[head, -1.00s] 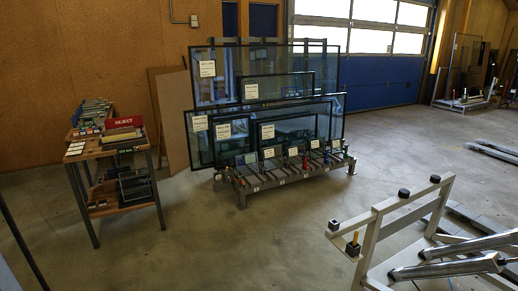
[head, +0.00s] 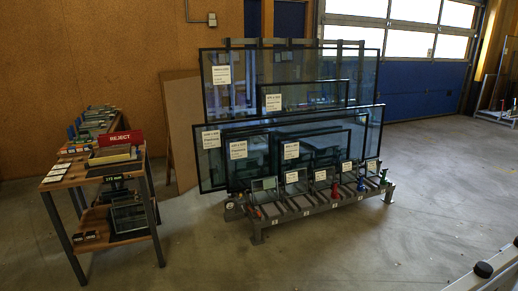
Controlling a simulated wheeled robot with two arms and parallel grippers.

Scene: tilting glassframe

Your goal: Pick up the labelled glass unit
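Several glass units with white paper labels lean on a grey rack (head: 330,205) in the middle of the head view. A large labelled unit (head: 357,75) stands at the back with a smaller labelled unit (head: 325,95) in front of it. A wide, low labelled unit (head: 375,125) and smaller labelled units (head: 318,150) stand further forward. Small framed pieces (head: 265,187) with labels sit along the rack's front. The label text is too small to read surely. Neither of my grippers is in view.
A wooden table (head: 48,180) at the left carries a red REJECT sign (head: 120,138), trays and dark pieces on a lower shelf. A brown board (head: 183,120) leans on the wall behind. A pale frame (head: 485,270) edges in at the lower right. The floor before the rack is clear.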

